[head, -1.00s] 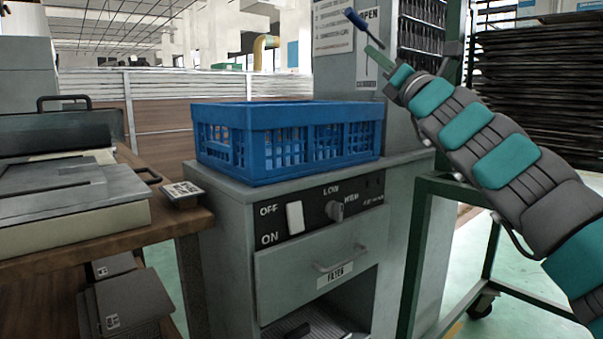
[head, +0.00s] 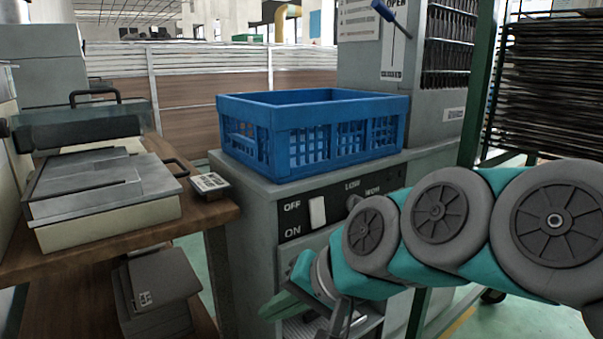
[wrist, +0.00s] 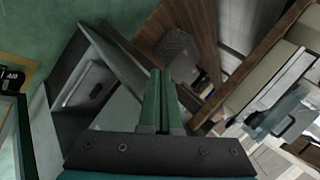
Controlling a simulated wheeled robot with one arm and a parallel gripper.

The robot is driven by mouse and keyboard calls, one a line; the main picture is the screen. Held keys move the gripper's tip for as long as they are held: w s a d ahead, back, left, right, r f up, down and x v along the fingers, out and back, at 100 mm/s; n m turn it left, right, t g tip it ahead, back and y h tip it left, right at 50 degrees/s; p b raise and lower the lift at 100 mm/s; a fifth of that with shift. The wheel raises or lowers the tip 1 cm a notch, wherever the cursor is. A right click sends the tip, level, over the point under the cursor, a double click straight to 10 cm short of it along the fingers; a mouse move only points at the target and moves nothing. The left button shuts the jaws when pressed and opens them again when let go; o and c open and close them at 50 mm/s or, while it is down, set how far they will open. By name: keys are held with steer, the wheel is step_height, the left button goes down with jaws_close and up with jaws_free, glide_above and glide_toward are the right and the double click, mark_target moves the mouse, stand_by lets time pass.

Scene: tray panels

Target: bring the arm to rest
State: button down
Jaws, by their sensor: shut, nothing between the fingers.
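My gripper (wrist: 160,100) shows in the wrist view as two green fingers pressed together, with nothing between them. In the head view my arm reaches in from the right edge and bends down to the left. The gripper end (head: 287,303) is low, in front of the grey machine cabinet (head: 262,215). The fingers are partly hidden there by the wrist and the picture's lower edge.
A blue crate (head: 300,140) stands on the cabinet top. A wooden bench (head: 100,250) with a flat grey device (head: 105,190) is at left. A green-framed rack (head: 545,90) of dark panels stands at right. A lever with a blue handle (head: 384,11) is above the crate.

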steer(key=s+d+f+n+g+h+p, duration=0.2)
steer(key=s+d+f+g+h, duration=0.4)
steer(key=s+d+f, duration=0.9)
steer(key=d+h, duration=0.1)
steer(key=d, duration=0.2)
steer(key=shift+s+d+f, duration=0.35)
steer(key=shift+s, duration=0.05)
